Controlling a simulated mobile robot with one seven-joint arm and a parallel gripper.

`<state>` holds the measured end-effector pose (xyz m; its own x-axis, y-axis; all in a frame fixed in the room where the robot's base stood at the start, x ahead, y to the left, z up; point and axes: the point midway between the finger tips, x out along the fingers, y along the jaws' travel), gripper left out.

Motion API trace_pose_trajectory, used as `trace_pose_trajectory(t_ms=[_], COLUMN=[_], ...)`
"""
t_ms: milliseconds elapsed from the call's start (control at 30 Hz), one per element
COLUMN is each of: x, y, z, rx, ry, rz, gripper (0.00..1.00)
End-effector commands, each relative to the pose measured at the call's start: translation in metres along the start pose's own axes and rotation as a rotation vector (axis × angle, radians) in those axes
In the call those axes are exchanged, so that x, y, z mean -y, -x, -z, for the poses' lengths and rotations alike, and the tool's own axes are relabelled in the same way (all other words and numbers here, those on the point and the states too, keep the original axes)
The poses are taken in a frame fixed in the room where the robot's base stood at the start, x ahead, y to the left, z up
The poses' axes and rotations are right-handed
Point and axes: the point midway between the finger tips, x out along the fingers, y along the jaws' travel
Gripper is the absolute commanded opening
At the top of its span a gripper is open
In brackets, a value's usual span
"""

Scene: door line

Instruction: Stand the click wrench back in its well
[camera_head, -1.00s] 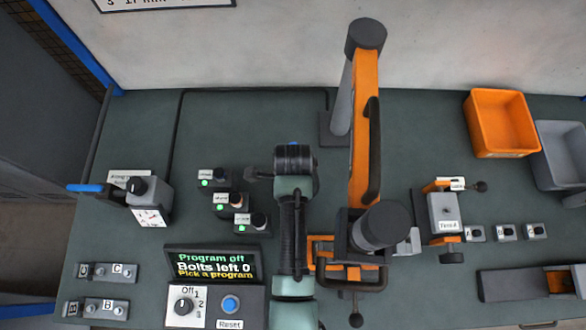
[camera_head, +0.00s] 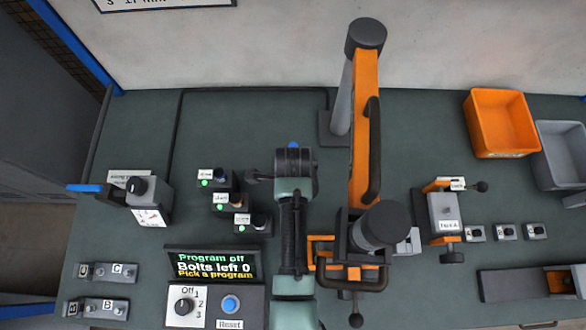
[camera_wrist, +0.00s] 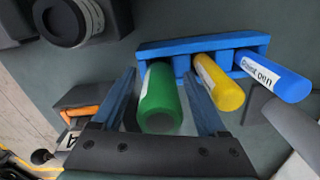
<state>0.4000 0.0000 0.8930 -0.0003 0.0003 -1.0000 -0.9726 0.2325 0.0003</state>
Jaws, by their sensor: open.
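I cannot tell for sure which thing is the click wrench, nor where its well is. A blue-handled bar (camera_head: 86,188) sticks out left from a grey block with a black knob (camera_head: 138,186) at the bench's left. In the wrist view my gripper (camera_wrist: 162,90) is open, its two blue fingers apart. A green cylinder (camera_wrist: 160,98) shows between them; contact cannot be told. It stands at a blue rack (camera_wrist: 160,50), beside a yellow cylinder (camera_wrist: 219,83) and a blue labelled pen (camera_wrist: 265,76). In the head view my fingers are hidden beneath my teal arm.
An orange jointed arm on a post (camera_head: 363,130) stands mid-bench, close right of my arm. Orange (camera_head: 500,122) and grey (camera_head: 562,150) bins stand at the right. A display (camera_head: 210,264) reads "Program off, Bolts left 0". The rear left bench is clear.

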Motion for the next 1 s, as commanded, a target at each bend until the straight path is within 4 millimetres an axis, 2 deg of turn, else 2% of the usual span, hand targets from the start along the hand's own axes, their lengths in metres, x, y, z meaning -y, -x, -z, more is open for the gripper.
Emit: trace_pose_trajectory(t_ms=[167,400,600,800,1000], x=[0.001,0.002,0.002,0.000,0.000], y=[0.021,0.073,0.107,0.121,0.122], z=[0.000,-0.001,0.000,0.000,0.000], rx=[0.001,0.001,0.001,0.001,0.000], ry=[0.000,0.001,0.000,0.000,0.000], rz=[0.004,0.006,0.004,0.001,0.000], gripper=[0.76,0.76,0.76,0.76,0.76])
